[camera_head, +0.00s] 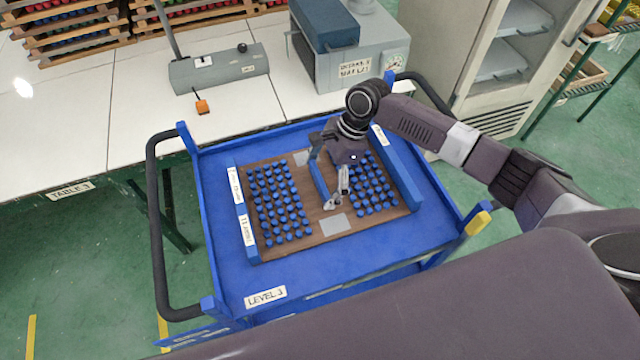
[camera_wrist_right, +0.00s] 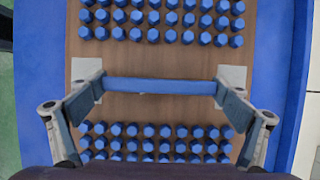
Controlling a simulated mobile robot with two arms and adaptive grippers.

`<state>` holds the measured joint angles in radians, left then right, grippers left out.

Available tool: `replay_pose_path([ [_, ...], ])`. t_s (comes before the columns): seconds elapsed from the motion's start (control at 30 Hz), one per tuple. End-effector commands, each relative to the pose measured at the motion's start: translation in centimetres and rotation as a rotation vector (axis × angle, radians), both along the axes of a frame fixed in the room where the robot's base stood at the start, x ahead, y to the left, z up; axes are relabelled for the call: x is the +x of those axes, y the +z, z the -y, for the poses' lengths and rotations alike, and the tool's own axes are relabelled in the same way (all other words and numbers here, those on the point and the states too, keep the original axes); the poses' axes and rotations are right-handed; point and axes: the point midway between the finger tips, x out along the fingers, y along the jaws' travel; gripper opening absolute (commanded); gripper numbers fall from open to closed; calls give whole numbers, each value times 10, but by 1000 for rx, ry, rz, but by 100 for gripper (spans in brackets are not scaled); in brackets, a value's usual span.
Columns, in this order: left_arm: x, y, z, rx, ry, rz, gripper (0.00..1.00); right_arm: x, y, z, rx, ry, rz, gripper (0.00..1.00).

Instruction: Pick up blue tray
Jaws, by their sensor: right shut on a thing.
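The blue tray (camera_head: 300,238) lies on the top of a blue cart. It has a brown wooden base, blue side rails and rows of blue pegs on both sides of a blue middle bar (camera_head: 319,180). My right gripper (camera_head: 333,190) is over the tray's middle and partly hides the bar and some pegs. In the right wrist view its two fingers (camera_wrist_right: 160,88) are at the two ends of the blue bar (camera_wrist_right: 160,86), shut on the tray there. The tray looks level; I cannot tell any gap under it. My left gripper is not in view.
The cart (camera_head: 222,225) has raised corner posts and black handles (camera_head: 160,230). A white table (camera_head: 125,130) with a grey device (camera_head: 220,70) and a blue-lidded box machine (camera_head: 345,55) stands behind it. A cabinet (camera_head: 490,75) is at the upper right. Green floor is free at the left.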

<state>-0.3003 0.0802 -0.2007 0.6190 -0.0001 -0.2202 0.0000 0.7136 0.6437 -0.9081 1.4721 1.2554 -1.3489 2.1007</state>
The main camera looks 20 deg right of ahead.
Motion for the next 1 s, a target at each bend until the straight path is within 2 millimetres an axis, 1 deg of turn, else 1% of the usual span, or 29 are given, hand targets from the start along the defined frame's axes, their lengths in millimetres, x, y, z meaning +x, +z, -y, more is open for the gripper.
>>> replay_pose_path([
  [0.27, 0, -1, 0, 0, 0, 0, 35, 2, 9, -1, 4, -1, 5, 36],
  [0.37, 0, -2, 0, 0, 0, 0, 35, 2, 19, -1, 5, 0, 7, 36],
  [0.47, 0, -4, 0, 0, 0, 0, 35, 2, 33, -1, 4, 0, 7, 36],
  [0.57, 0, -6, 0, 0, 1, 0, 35, 3, 51, -1, 5, 1, 9, 36],
  [1.0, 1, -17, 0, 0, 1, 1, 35, 2, 145, -1, 4, 2, 8, 36],
])
